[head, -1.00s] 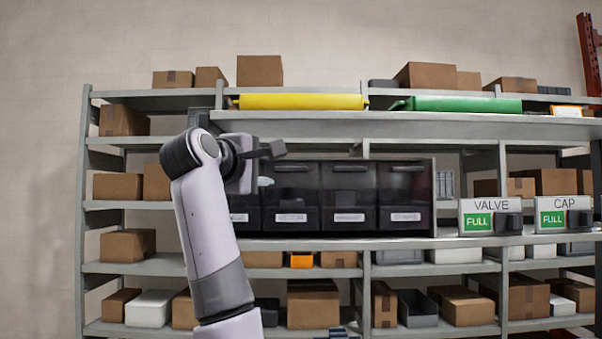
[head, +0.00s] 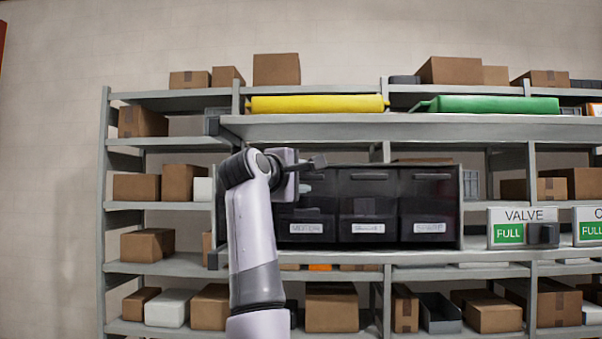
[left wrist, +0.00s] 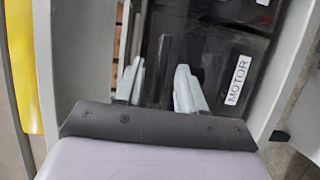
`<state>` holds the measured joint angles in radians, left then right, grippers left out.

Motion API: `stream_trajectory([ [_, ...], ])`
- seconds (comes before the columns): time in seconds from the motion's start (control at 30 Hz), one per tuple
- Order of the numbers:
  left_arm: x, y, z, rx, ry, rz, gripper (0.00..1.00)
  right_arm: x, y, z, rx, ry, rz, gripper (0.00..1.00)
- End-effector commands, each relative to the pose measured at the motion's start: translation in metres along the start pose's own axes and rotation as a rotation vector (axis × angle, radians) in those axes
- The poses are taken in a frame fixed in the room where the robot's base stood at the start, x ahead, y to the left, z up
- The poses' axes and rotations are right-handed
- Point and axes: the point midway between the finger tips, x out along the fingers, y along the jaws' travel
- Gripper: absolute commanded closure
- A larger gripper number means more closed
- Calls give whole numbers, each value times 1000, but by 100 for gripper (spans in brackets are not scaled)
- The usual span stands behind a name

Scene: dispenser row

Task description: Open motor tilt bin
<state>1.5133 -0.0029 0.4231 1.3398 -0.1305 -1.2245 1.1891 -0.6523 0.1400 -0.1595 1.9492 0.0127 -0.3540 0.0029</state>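The motor tilt bin (head: 306,205) is a dark, see-through bin in a row of like bins on the rack. Its front looks shut. Its white MOTOR label (left wrist: 237,80) reads clearly in the left wrist view and shows small in the head view. My left gripper (head: 304,187) is at the upper front of this bin, above the label. In the left wrist view my left gripper (left wrist: 160,75) has its two pale fingers apart with a dark gap between them. I cannot tell whether they touch the bin. My left arm hides the bin row's left end. My right gripper is not in view.
Two more dark bins (head: 368,207) stand to the right. A grey shelf (head: 400,127) overhangs the row, with a yellow item (head: 318,104) and a green item (head: 495,105) above. A VALVE sign (head: 523,228) marked FULL is at right. Cardboard boxes (head: 148,245) fill other shelves.

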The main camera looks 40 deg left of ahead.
Motion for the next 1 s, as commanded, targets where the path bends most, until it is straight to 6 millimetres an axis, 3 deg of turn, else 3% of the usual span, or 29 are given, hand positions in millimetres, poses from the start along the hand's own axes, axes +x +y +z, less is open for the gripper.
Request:
stream_trajectory([
  [0.27,2,-1,0,0,0,0,61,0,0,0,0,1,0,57],
  [0.4,2,-1,0,0,0,0,100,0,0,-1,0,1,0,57],
  [0.73,0,-2,0,3,0,7,100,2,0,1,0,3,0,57],
  [1.0,-8,-9,4,26,-1,65,100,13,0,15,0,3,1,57],
])
